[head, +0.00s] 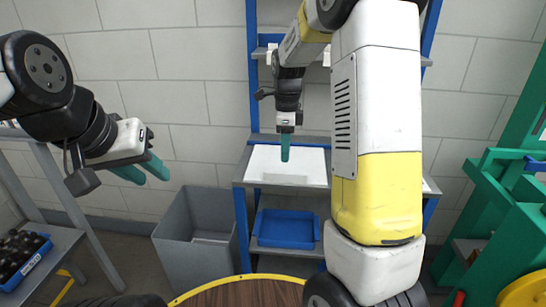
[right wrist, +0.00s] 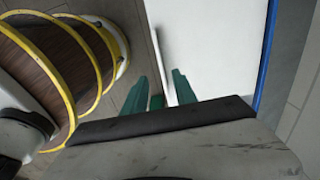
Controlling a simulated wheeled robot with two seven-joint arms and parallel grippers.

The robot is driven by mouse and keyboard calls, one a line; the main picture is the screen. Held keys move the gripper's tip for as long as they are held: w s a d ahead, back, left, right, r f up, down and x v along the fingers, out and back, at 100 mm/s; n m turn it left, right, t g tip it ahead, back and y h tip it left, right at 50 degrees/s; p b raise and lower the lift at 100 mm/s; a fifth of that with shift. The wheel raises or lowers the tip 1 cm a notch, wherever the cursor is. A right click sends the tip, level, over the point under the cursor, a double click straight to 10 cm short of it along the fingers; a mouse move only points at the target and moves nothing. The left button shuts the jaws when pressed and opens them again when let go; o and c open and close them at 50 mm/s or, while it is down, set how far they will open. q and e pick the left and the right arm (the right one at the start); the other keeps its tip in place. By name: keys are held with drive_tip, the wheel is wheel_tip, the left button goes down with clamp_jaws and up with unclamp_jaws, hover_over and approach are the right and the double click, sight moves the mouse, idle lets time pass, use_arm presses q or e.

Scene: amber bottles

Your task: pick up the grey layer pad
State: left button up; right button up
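A pale, flat sheet, which looks like the grey layer pad (head: 262,163), lies on the upper level of the blue-posted rack; it looks nearly white. In the right wrist view the pad (right wrist: 220,50) fills the upper right, with a thin bright edge running down between my fingers. My right gripper (head: 285,158) points down over the pad in the head view. In the wrist view its green fingers (right wrist: 160,80) stand apart, one on each side of that edge; contact cannot be told. My left gripper (head: 143,170) is open and empty, well left of the rack.
A blue tray (head: 287,229) sits on the rack's lower shelf. A grey bin (head: 197,240) stands left of the rack. A crate of dark bottles (head: 20,255) is at far left. A round wooden top with yellow rim (head: 240,293) is in front. Green machinery (head: 500,220) stands at right.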

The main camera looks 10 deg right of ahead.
sight(286, 170)
wheel_tip(286, 170, down, 8)
drive_tip(key=shift+w+d+r, duration=0.1)
clamp_jaws()
idle(0.4)
